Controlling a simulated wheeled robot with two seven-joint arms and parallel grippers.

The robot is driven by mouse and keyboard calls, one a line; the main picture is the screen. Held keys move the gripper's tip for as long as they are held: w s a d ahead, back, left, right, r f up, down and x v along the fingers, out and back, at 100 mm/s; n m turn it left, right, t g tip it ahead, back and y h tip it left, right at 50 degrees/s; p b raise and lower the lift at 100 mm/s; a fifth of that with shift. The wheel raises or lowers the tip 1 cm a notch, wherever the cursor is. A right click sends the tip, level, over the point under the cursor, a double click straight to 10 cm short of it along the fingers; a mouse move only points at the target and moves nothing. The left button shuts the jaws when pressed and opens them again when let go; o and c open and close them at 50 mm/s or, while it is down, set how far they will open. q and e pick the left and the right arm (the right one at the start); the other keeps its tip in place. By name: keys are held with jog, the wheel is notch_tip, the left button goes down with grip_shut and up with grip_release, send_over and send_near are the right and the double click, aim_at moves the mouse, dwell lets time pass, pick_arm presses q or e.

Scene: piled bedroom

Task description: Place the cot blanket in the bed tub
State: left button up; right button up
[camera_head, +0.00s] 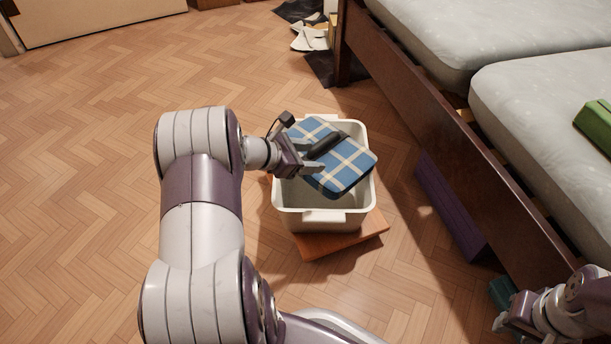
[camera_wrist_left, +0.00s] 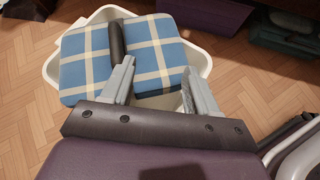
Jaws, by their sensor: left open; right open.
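The cot blanket (camera_head: 348,166) is a folded blue-and-cream checked block with a dark roll-like strip on it. It lies tilted across the mouth of the white bed tub (camera_head: 322,216), over the right part of the opening. In the left wrist view the blanket (camera_wrist_left: 88,72) covers much of the tub (camera_wrist_left: 205,62). My left gripper (camera_head: 308,156) is open at the blanket's near edge, its fingers around or beside the dark strip's end; contact is unclear. It also shows in the left wrist view (camera_wrist_left: 160,72). My right gripper (camera_head: 507,318) is open at the lower right, away from the tub.
The tub stands on an orange-brown board (camera_head: 345,239) on the parquet floor. A wooden bed frame (camera_head: 440,125) with pale mattresses (camera_head: 545,95) runs along the right, with a purple panel (camera_head: 450,205) beneath. A green item (camera_head: 597,122) lies on a mattress. Floor at left is clear.

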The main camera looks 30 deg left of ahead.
pick_arm(q)
jog(key=s+d+r+m+g+y, duration=0.1)
jog(key=s+d+m+g+y, duration=0.25)
jog(key=s+d+m, duration=0.8)
jog(key=s+d+r+m+g+y, duration=0.15)
jog(key=s+m+g, duration=0.3)
jog(key=m, duration=1.35)
notch_tip(320, 180, up, 58)
jog(key=p, duration=5.8)
jog(key=shift+w+d+f+g, duration=0.15)
jog(key=shift+w+d+g, duration=0.25)
jog(key=shift+w+d, duration=0.05)
